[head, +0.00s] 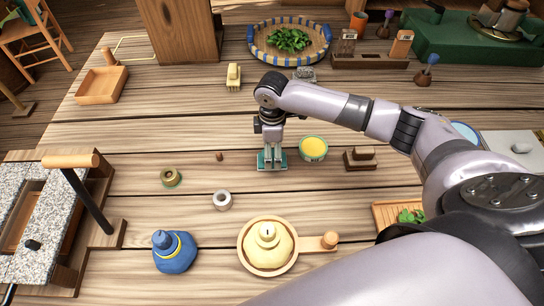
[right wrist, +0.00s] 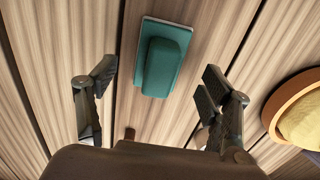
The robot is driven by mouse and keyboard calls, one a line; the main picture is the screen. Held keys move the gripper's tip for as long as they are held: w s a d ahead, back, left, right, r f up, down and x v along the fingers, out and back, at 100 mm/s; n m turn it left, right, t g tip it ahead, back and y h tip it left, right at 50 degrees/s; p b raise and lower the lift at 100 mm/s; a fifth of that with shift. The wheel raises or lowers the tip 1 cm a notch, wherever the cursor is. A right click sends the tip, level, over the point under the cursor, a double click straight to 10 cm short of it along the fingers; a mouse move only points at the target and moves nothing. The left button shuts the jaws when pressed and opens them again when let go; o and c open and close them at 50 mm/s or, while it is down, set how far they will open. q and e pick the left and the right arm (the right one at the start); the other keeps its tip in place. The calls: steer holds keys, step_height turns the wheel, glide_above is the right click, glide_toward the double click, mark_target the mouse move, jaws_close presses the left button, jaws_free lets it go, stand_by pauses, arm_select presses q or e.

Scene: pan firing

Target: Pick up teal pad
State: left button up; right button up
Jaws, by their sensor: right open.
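The teal pad (head: 262,163) lies on the wooden table, right under my right gripper (head: 271,150) in the head view, partly hidden by its fingers. In the right wrist view the teal pad (right wrist: 163,62) shows whole, a raised block on a flat base, lying flat on the planks. My right gripper (right wrist: 155,88) is open in that view, its two fingers apart on either side of the pad's line, with nothing between them. I cannot tell the exact height of the fingertips above the table. My left gripper is not in view.
A yellow-filled cup (head: 313,148) and a brown wooden block (head: 360,158) stand just right of the pad. A wooden pan (head: 268,271) holding a cream pouch and a blue pouch (head: 174,252) are nearer. A white ring (head: 222,200) and an olive ring (head: 171,178) lie left.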

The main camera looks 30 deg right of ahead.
steer(key=shift+f, duration=1.4)
steer(key=shift+c, duration=0.4)
steer(key=c, duration=1.2)
